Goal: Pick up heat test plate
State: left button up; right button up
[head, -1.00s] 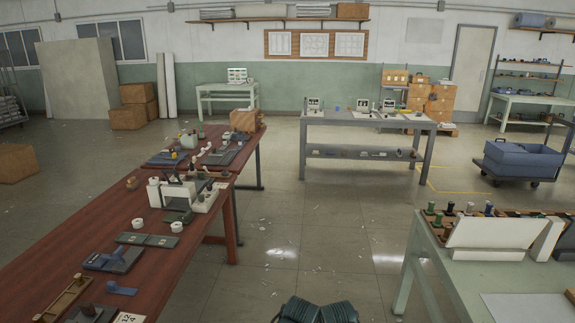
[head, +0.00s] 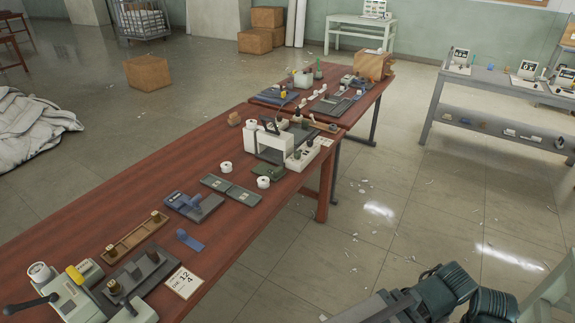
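I cannot tell for sure which item is the heat test plate. Several flat plates lie on the long red-brown table (head: 110,190). A pair of dark grey-green flat plates (head: 230,190) lies near its middle. A dark plate with a blue piece on it (head: 194,206) lies nearer. A dark grey plate with brown knobs (head: 140,278) lies at the near end beside a white numbered card (head: 184,282). Dark parts of my own arm show at the bottom right, away from the table. No gripper fingertips can be made out.
A white and green machine (head: 75,295) stands at the table's near left end. A white press-like device (head: 285,148) and white rolls stand farther along. A cardboard box (head: 148,73) and a white duvet heap (head: 30,128) are on the floor left.

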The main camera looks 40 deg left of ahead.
aim_at(274, 174)
jog(key=i+j+u, duration=0.3)
jog(key=j, duration=0.2)
jog(key=i+j+u, duration=0.3)
jog(key=i+j, duration=0.1)
jog(key=i, duration=0.05)
